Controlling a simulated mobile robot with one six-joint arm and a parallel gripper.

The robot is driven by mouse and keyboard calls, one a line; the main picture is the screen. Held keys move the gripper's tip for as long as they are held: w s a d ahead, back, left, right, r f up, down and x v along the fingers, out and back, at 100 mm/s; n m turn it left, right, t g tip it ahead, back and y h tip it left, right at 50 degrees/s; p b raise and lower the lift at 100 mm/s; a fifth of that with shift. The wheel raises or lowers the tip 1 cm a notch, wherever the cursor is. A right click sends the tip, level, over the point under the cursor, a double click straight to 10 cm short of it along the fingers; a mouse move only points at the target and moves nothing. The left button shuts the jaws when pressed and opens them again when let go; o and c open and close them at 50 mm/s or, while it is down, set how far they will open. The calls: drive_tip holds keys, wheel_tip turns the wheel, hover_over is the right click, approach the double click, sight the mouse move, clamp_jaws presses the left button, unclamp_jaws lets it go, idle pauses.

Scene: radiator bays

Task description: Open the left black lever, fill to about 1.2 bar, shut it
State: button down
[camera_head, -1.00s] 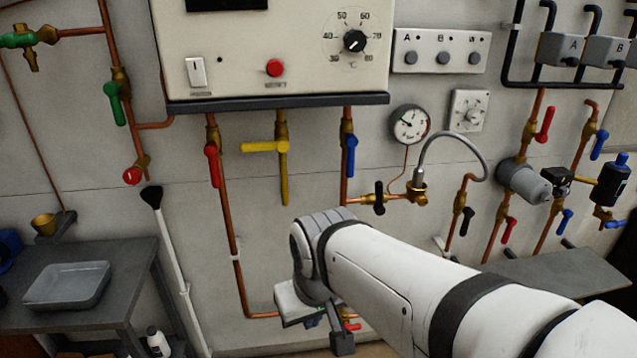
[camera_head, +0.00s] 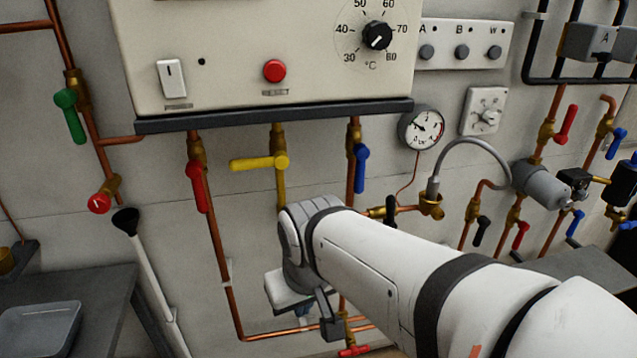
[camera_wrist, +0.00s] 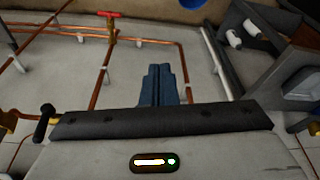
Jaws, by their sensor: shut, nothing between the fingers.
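The left black lever (camera_head: 390,211) stands upright, across the short level copper pipe, left of a brass fitting (camera_head: 431,204) with a grey hose. A second black lever (camera_head: 481,231) hangs slanted further right. The round pressure gauge (camera_head: 421,128) is above the left lever; its needle points up-left, but its figures are too small to read. My gripper (camera_wrist: 158,85) is shut and empty; its blue fingers show in the wrist view. A black lever (camera_wrist: 44,122) lies left of them there. In the head view my gripper is low, below and left of the left lever, mostly hidden by my wrist.
A low red-handled valve (camera_head: 354,350) is near my gripper. A grey hose (camera_head: 475,143) arches right of the gauge. A bench with a tray (camera_head: 38,335) is lower left.

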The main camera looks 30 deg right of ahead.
sight(390, 213)
drive_tip(key=shift+s+r, duration=0.1)
drive_tip(key=shift+s, duration=0.05)
drive_tip(key=w+a+f+m+g+y+p, duration=0.2)
drive_tip(key=a+f+m+y, duration=0.2)
drive_tip(key=m+y, duration=0.75)
drive_tip(key=w+d+r+m+t+p, duration=0.1)
drive_tip(key=w+d+m+t, duration=0.25)
drive_tip(key=m, duration=0.55)
drive_tip(key=w+d+r+m+t, duration=0.1)
drive_tip(key=w+d+m+t, duration=0.15)
drive_tip(key=w+m, duration=0.45)
drive_tip(key=d+f+m+t+h+p, duration=0.3)
drive_tip(key=d+m+t+h, duration=0.9)
drive_tip(key=d+m, duration=1.3)
drive_tip(key=w+f+m+g+h+p, duration=0.1)
drive_tip(key=w, duration=0.8)
drive_tip(key=shift+s+d+p, duration=0.25)
drive_tip(key=shift+d+p, duration=0.05)
drive_tip(key=shift+d, duration=0.35)
drive_tip(key=shift+s+d+p, duration=0.3)
drive_tip(key=shift+d, duration=0.35)
drive_tip(key=shift+s+d+p, duration=0.25)
drive_tip(key=shift+d+p, duration=0.05)
drive_tip(key=shift+d, duration=0.35)
